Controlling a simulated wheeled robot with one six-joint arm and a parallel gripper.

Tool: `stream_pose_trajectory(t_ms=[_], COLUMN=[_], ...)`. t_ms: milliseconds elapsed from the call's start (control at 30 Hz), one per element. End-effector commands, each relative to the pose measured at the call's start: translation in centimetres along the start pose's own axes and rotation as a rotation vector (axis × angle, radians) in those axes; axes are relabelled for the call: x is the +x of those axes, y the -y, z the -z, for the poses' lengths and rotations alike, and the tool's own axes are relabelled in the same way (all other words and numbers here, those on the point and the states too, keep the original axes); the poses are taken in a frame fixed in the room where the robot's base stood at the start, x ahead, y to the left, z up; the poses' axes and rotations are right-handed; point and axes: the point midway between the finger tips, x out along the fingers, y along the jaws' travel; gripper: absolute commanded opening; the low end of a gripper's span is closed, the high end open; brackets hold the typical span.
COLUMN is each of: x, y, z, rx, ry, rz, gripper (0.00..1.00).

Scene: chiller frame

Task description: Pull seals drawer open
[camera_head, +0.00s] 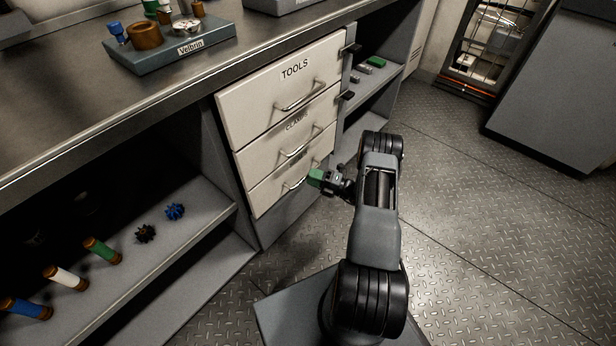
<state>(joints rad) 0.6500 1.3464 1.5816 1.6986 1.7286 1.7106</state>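The bottom of three cream drawers (262,195) has a metal handle (291,185). Its label (299,158) is dark and too small to read surely. All three drawer fronts look shut, roughly flush with each other. My gripper (317,178) is at the right end of the bottom handle, with a green patch at its tip. The tip overlaps the handle in the picture. I cannot tell whether it touches the handle, or whether its fingers are open or shut.
Above are the TOOLS drawer (292,85) and the middle drawer (289,140), labelled CLAMPS, with similar handles. A lower shelf (190,235) at left holds rollers and small knobs. A tray (180,58) stands on the bench. Patterned metal floor (460,250) is clear at right.

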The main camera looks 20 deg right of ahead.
Motion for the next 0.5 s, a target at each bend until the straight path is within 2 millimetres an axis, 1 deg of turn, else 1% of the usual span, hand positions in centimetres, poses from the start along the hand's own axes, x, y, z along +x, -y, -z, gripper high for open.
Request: stream_pose_trajectory(t_ms=[33, 200, 500], x=[0.6, 1.8, 2.2], y=[0.1, 0.0, 0.0], z=[0.0, 0.0, -0.1], rx=[-0.001, -0.001, 0.0], ry=[-0.002, 0.001, 0.002], rz=[0.0, 0.0, 0.0], gripper=[0.36, 0.36, 0.36])
